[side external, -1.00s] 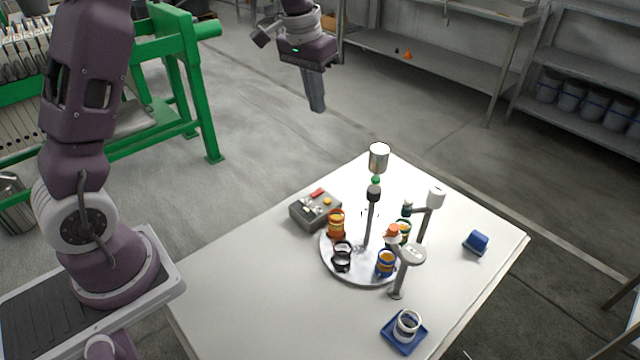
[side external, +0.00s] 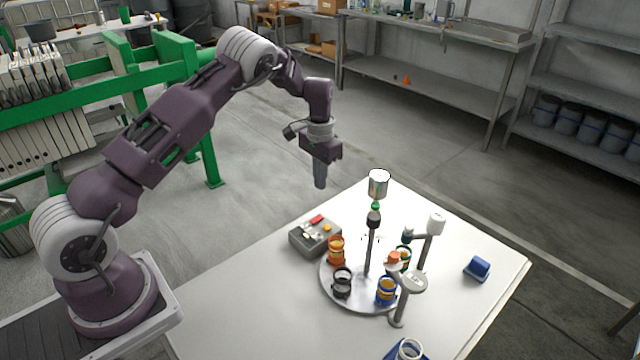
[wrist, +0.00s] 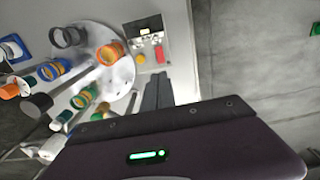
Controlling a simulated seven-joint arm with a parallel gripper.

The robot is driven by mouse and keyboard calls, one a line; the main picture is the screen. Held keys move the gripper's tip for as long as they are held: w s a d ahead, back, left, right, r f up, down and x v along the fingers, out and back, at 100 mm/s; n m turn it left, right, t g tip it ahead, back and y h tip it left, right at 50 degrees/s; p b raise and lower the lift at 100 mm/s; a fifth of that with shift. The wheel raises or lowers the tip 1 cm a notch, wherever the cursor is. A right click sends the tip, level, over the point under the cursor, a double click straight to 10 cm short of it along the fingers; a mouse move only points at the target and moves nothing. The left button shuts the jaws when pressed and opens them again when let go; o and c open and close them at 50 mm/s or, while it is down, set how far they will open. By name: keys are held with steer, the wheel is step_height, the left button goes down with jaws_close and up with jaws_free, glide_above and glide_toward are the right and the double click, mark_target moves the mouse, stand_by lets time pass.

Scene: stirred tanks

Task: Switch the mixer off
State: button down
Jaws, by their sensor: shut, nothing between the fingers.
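A grey control box (side external: 313,240) sits on the white table, left of a round silver plate (side external: 330,284). On its top are a red button or switch (side external: 316,219) and a yellow-orange knob (side external: 327,228). The wrist view also shows the red part (wrist: 159,54), the orange knob (wrist: 141,58) and a dark panel with a small white part (wrist: 143,25). Whether the mixer runs cannot be told. My gripper (side external: 320,185) is shut and empty, pointing down above and behind the box in the side view, apart from it. The wrist view shows its fingers (wrist: 157,92) below the box.
Two white-headed stands (side external: 435,222) (side external: 414,281) rise at the right. A blue block (side external: 478,267) lies right.

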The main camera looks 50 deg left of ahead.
mark_target(320, 218)
step_height(320, 218, down, 11)
steer(key=shift+r, duration=0.15)
steer(key=shift+f, duration=0.2)
stand_by(0.3)
steer(key=shift+s+r, duration=0.15)
steer(key=shift+s, duration=0.65)
step_height(320, 218, up, 14)
stand_by(0.4)
